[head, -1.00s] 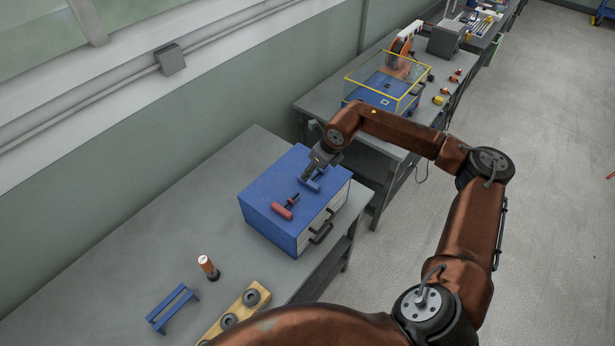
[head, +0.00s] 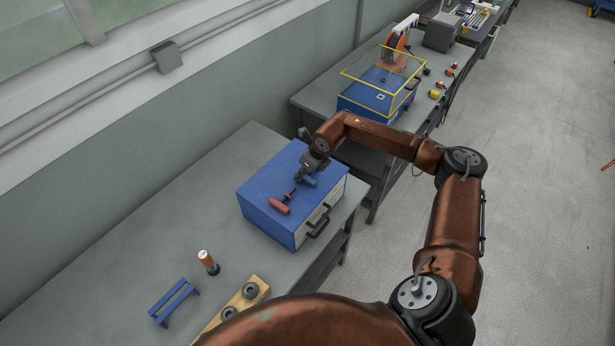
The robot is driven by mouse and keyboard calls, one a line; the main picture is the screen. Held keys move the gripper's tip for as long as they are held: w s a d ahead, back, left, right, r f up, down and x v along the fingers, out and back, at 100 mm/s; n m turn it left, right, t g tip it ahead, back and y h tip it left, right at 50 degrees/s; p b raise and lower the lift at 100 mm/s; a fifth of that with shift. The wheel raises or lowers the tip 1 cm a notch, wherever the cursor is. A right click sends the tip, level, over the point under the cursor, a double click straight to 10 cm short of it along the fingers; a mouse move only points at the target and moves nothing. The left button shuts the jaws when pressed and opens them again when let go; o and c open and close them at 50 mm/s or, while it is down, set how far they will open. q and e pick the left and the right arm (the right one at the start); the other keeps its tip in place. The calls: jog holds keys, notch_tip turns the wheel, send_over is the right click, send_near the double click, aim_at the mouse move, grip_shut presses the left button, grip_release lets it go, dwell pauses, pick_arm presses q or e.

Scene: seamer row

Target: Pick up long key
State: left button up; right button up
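A tool with a red handle and a thin dark shaft (head: 280,206) lies on top of the blue cabinet (head: 262,190). A small blue piece (head: 308,182) is on the same top, right by my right gripper. I cannot tell for sure which of these is the long key. My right gripper (head: 305,172) points down just above the cabinet top, at the blue piece and beyond the red handle. Its fingers are too small and partly hidden, so I cannot see whether they are open or touch anything. My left gripper is not in view.
The cabinet with a black handle (head: 319,222) stands on a grey bench (head: 130,255). An orange-and-black cylinder (head: 208,262), a blue stand (head: 173,302) and a wooden block with dark rings (head: 238,303) are nearer. Behind, another bench holds a yellow-framed case (head: 385,88).

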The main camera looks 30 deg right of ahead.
grip_shut()
jog(key=shift+r, duration=0.15)
